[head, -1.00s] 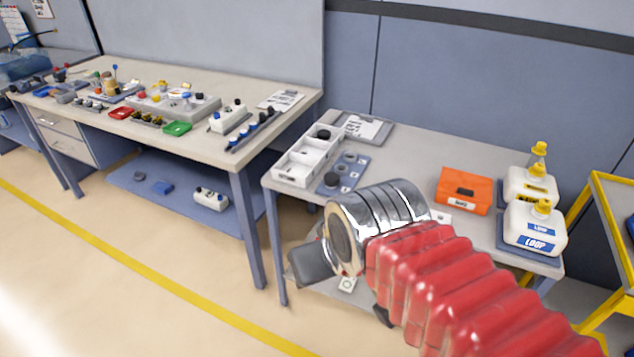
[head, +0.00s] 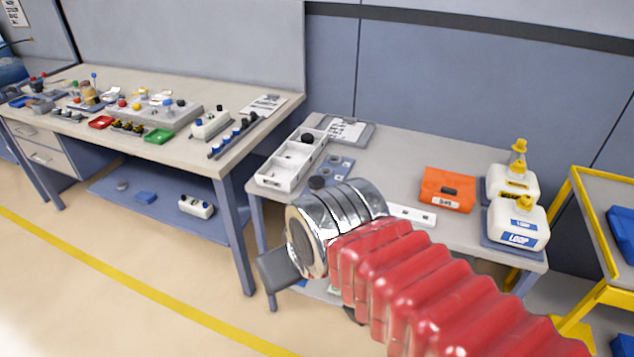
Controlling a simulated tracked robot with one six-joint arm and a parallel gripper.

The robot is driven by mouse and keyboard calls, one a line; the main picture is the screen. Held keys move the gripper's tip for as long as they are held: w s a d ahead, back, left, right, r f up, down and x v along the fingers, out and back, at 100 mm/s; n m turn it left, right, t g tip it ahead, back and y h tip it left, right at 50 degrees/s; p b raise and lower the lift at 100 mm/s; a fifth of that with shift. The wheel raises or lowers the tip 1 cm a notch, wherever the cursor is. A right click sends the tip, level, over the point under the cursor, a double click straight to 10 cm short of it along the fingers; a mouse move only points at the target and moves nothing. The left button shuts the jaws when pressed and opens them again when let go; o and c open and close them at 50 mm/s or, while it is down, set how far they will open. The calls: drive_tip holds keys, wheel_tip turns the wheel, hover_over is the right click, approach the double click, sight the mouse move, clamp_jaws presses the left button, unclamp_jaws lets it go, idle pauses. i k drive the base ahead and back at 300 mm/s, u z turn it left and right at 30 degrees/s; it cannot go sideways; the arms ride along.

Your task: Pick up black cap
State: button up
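Two dark round caps show on the right-hand bench. One black cap (head: 307,139) sits in the far part of the white divided tray (head: 275,181). Another black cap (head: 317,182) stands by the near end of the blue-grey slotted mat (head: 341,164), just above my silver wrist in the picture; its lower part is hidden. My gripper (head: 278,270) is at the lower left of the wrist, in front of the bench's near edge in the picture. Only a dark grey part of it shows; its fingertips are mostly hidden, so its opening cannot be judged.
An orange box (head: 447,189), a white strip with holes (head: 411,215) and two white LOOP jugs (head: 516,222) with yellow caps stand to the right. A clipboard (head: 348,131) lies at the back. A yellow cart (head: 590,230) is at far right. A cluttered bench (head: 225,170) is at left.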

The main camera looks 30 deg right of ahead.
sight(316, 182)
drive_tip(key=i, duration=0.95)
drive_tip(key=u, duration=0.05)
